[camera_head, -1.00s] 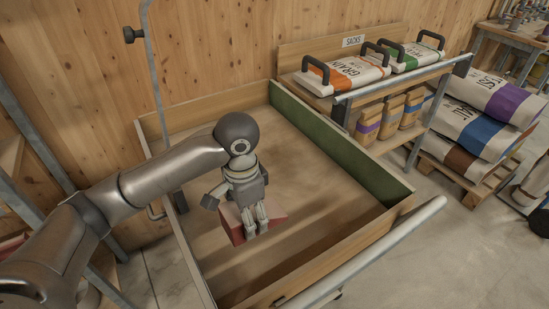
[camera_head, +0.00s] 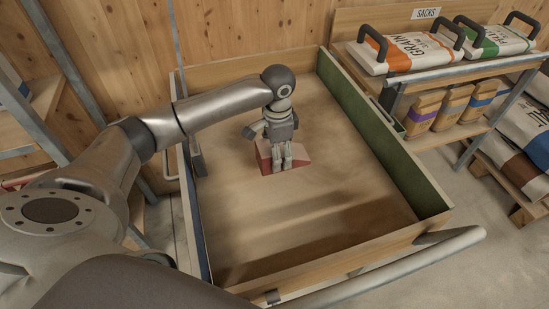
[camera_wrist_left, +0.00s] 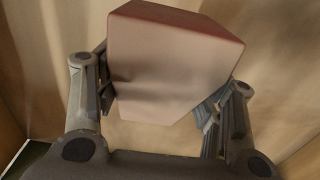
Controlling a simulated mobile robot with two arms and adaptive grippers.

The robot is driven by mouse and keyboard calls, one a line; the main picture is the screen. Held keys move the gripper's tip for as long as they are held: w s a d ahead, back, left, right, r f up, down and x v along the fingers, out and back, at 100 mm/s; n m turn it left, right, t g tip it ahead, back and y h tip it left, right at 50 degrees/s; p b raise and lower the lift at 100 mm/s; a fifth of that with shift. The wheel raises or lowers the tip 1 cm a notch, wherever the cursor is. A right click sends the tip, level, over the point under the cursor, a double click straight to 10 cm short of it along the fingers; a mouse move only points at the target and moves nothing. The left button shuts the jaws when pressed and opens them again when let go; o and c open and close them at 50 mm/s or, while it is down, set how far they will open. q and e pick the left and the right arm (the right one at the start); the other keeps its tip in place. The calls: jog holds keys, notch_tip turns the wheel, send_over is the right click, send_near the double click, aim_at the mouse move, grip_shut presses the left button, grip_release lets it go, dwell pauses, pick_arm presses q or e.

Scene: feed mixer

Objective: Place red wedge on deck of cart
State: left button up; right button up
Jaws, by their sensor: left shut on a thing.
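The red wedge (camera_head: 291,157) is in my left gripper (camera_head: 278,165), over the wooden deck of the cart (camera_head: 340,200) in the head view. The left wrist view shows the wedge (camera_wrist_left: 175,62) between both fingers of the left gripper (camera_wrist_left: 168,95). The gripper is shut on it. The wedge is over the back-middle part of the deck, inside the side walls. Whether its underside touches the deck cannot be told. My right gripper is not in view.
Low wooden walls, one green inside (camera_head: 385,135), ring the deck. A grey handle bar (camera_head: 390,268) runs along the front. A shelf with sacks (camera_head: 420,50) stands at the right. Most of the deck is clear.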

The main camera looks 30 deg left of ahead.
pick_arm(q)
jog(key=shift+w+a+f, duration=0.35)
jog(key=shift+a+f, duration=0.05)
jog(key=shift+f, duration=0.2)
jog(key=shift+w+a+f, duration=0.35)
jog(key=shift+a+f, duration=0.05)
jog(key=shift+f, duration=0.15)
jog(key=shift+w+a+f, duration=0.15)
jog(key=shift+f, duration=1.65)
jog(key=shift+f, duration=0.1)
jog(key=o, duration=1.3)
notch_tip(320, 180, up, 12)
jog(key=shift+r, duration=0.1)
